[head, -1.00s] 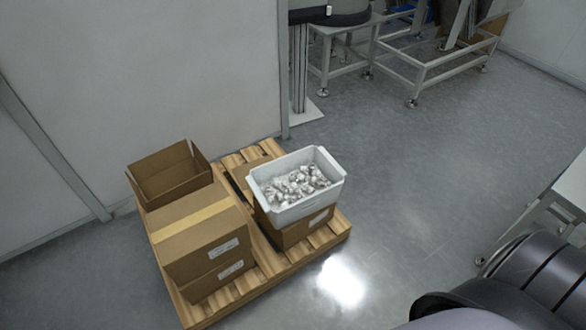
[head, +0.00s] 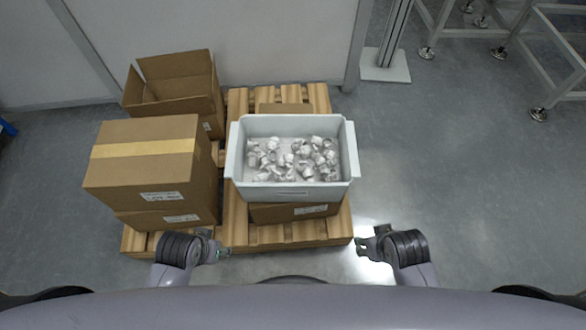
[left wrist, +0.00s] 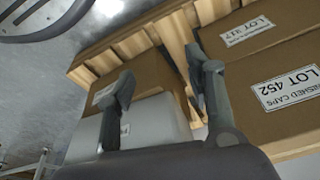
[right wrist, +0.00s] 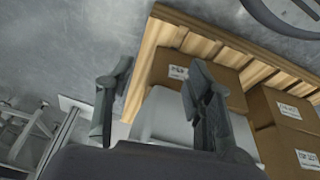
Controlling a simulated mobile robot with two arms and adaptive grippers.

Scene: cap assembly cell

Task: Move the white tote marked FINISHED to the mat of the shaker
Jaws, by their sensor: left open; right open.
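The white tote (head: 292,188) sits on a cardboard box (head: 290,212) on the wooden pallet (head: 240,238). It holds several whitish, crumpled-looking pieces, and a small label too small to read is on its near side. My left gripper (head: 222,250) is open and empty, below and left of the tote. My right gripper (head: 364,245) is open and empty, below and right of it. Both are apart from the tote. The tote also shows in the left wrist view (left wrist: 150,125) and the right wrist view (right wrist: 165,118), partly behind the fingers. No shaker mat shows.
A wall is at the back. Metal frames (head: 545,75) stand at the back right. The right floor is clear.

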